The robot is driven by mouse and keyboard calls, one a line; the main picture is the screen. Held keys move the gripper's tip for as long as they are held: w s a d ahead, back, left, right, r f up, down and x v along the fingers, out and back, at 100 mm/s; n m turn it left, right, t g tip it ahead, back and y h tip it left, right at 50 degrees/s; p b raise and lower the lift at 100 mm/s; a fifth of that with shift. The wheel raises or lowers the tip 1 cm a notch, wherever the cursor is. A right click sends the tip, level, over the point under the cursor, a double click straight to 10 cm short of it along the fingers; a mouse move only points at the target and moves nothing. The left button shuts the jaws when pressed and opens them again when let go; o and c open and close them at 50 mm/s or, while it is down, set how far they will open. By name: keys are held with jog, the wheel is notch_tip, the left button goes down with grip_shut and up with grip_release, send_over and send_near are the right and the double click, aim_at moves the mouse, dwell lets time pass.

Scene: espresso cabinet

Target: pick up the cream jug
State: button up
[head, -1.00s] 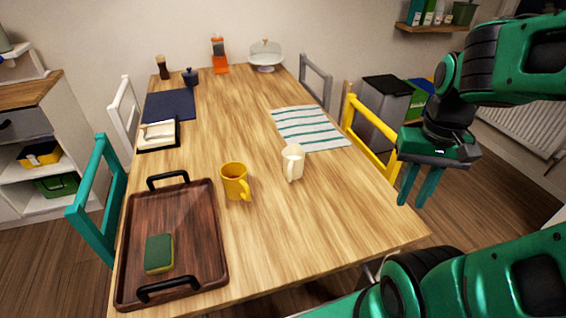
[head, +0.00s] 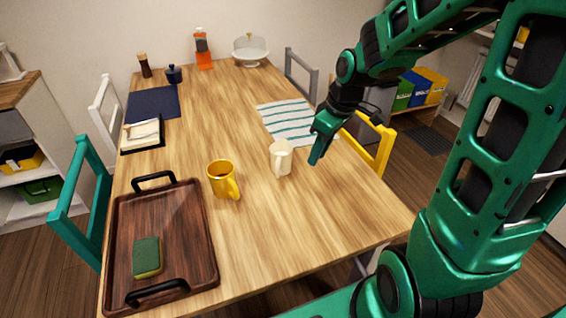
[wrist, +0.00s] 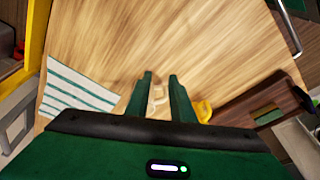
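The cream jug (head: 281,158) stands upright on the wooden table, right of the yellow mug (head: 223,181), its handle facing the front. My gripper (head: 316,158) hangs in the air to the right of the jug in the head view, pointing down, apart from it. In the wrist view my gripper (wrist: 161,76) has its two fingers apart with nothing held. Part of the cream jug (wrist: 156,97) shows in the gap between them; the rest is hidden behind the fingers and gripper body. The yellow mug (wrist: 204,111) shows just right of the fingers.
A dark wooden tray (head: 190,240) with a green sponge (head: 147,257) lies at the front left. A striped cloth (head: 285,122) lies behind the jug. A yellow chair (head: 368,150) stands at the right edge. The table's front right is clear.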

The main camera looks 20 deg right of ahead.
aim_at(277, 179)
jog(key=w+a+f+n+y, duration=0.2)
jog(key=w+a+f+n, duration=0.15)
jog(key=w+a, duration=0.25)
jog(key=shift+t, duration=0.3)
jog(key=shift+x, duration=4.85)
jog(key=shift+w+d, duration=0.1)
jog(key=shift+c, duration=0.4)
grip_shut()
